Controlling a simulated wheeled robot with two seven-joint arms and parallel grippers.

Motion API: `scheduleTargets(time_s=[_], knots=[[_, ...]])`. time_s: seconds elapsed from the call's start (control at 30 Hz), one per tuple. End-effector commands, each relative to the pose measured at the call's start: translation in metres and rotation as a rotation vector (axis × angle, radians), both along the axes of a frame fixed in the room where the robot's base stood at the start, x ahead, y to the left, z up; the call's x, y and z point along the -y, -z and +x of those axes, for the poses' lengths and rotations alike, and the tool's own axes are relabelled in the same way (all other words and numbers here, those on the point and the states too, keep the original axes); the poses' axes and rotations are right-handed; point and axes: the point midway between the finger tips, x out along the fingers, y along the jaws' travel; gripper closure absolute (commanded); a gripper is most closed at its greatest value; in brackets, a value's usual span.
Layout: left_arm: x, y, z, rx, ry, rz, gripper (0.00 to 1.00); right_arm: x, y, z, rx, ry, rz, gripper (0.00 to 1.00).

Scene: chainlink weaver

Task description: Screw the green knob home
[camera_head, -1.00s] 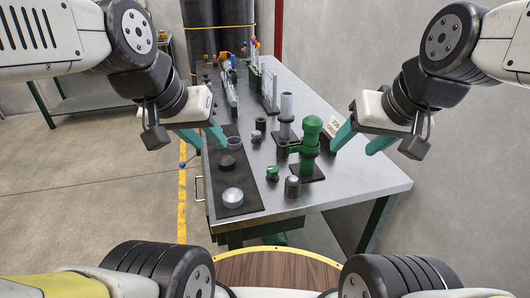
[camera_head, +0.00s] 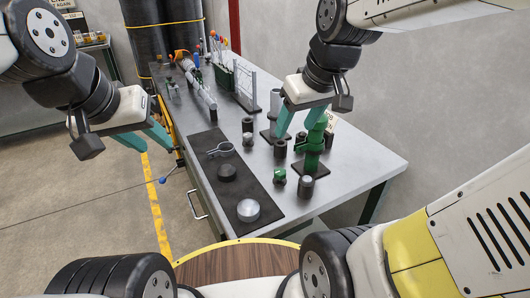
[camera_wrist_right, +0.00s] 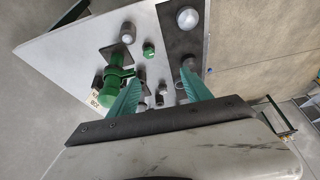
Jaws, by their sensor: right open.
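A small green knob (camera_head: 279,176) stands on the grey table (camera_head: 365,150), just left of a short grey cylinder (camera_head: 306,186). The knob also shows in the right wrist view (camera_wrist_right: 148,50). Behind it on the right, a green upright fixture (camera_head: 315,160) stands on a dark square base. My right gripper (camera_head: 297,130) is open and empty, fingers down, above the table near the fixture's upper part. In the head view one finger overlaps the fixture; I cannot tell whether they touch. My left gripper (camera_head: 158,150) is off the table's left side, its fingers apart and empty.
A black mat (camera_head: 262,192) along the left edge holds a ring-shaped clamp (camera_head: 220,149), a dark round piece (camera_head: 228,172) and a silver dome (camera_head: 248,210). Dark and grey cylinders and a rack (camera_head: 245,85) stand farther back. The table's right side is mostly clear.

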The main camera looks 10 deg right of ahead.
Motion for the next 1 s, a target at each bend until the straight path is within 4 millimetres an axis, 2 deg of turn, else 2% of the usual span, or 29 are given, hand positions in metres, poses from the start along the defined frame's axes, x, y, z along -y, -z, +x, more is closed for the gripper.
scheduleTargets(time_s=[0.37,0.47,0.73,0.9,1.0], knots=[[0.0,0.0,0.0,0.0,0.0,0.0,0.64,0.002,0.029,0.04,-0.089,-0.195,-0.111,0.43],[0.0,0.0,0.0,0.0,0.0,0.0,0.64,0.002,0.045,0.056,-0.127,-0.284,-0.152,0.43],[0.0,0.0,0.0,0.0,0.0,0.0,0.64,0.002,0.112,0.106,-0.256,-0.603,-0.259,0.43],[0.0,0.0,0.0,0.0,0.0,0.0,0.64,0.002,0.146,0.122,-0.306,-0.745,-0.289,0.43],[0.0,0.0,0.0,0.0,0.0,0.0,0.64,0.002,0.155,0.126,-0.319,-0.788,-0.296,0.43]])
